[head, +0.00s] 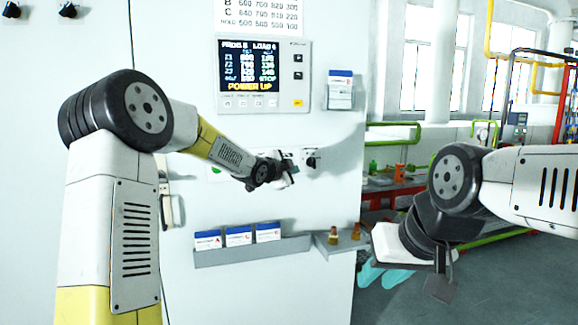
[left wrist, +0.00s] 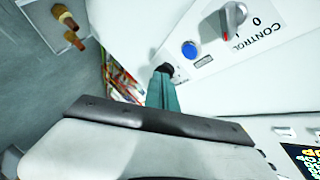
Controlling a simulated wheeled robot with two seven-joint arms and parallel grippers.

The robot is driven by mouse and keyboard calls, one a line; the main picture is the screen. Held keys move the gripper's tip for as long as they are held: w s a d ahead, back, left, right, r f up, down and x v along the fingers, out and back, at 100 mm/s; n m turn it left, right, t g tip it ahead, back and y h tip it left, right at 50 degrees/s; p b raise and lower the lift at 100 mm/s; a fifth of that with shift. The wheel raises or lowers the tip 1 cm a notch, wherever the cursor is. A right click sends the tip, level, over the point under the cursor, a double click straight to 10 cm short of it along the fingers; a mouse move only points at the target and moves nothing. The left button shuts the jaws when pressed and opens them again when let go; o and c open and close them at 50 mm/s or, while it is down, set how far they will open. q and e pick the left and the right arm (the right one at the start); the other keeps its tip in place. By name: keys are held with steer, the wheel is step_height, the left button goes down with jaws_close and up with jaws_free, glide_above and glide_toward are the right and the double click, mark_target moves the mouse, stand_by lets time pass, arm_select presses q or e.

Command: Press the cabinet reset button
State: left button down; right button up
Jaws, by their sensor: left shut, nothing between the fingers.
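The cabinet (head: 340,130) carries a control panel with a rotary knob (head: 312,160), also seen in the left wrist view (left wrist: 235,15) above the word CONTROL. A round blue button (left wrist: 190,49) sits beside the knob; its small label is unreadable. In the head view my left gripper hides that button. My left gripper (head: 290,170) is shut and empty, its dark fingertips (left wrist: 165,70) just left of and below the blue button in the wrist view. I cannot tell whether they touch the panel. My right gripper (head: 382,275) hangs low at the right, its teal fingers apart and empty.
A display (head: 264,75) reading POWER UP is above the panel. A card holder (head: 340,92) hangs beside it. Below, a ledge (head: 250,252) holds blue-white boxes, and a small shelf (head: 338,245) holds two brass pieces (head: 333,236). Red-framed benches stand behind at the right.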

arm_select(q)
steer(key=shift+w+a, duration=0.25)
steer(key=shift+w, duration=0.45)
steer(key=shift+w+a, duration=0.25)
steer(key=shift+w, duration=0.5)
steer(key=shift+w+a, duration=0.25)
steer(key=shift+w, duration=0.45)
steer(key=shift+w, duration=0.15)
steer(key=shift+w+a, duration=0.15)
steer(key=shift+w, duration=0.1)
steer(key=shift+w+a, duration=0.1)
steer(key=shift+w, duration=0.35)
stand_by(1.0)
steer(key=shift+s, duration=0.1)
steer(key=shift+s+d, duration=0.25)
steer(key=shift+s, duration=0.5)
steer(key=s, duration=0.1)
steer(key=s+d, duration=0.1)
steer(key=s, duration=0.2)
steer(key=shift+s+d, duration=0.25)
steer(key=shift+s, duration=0.15)
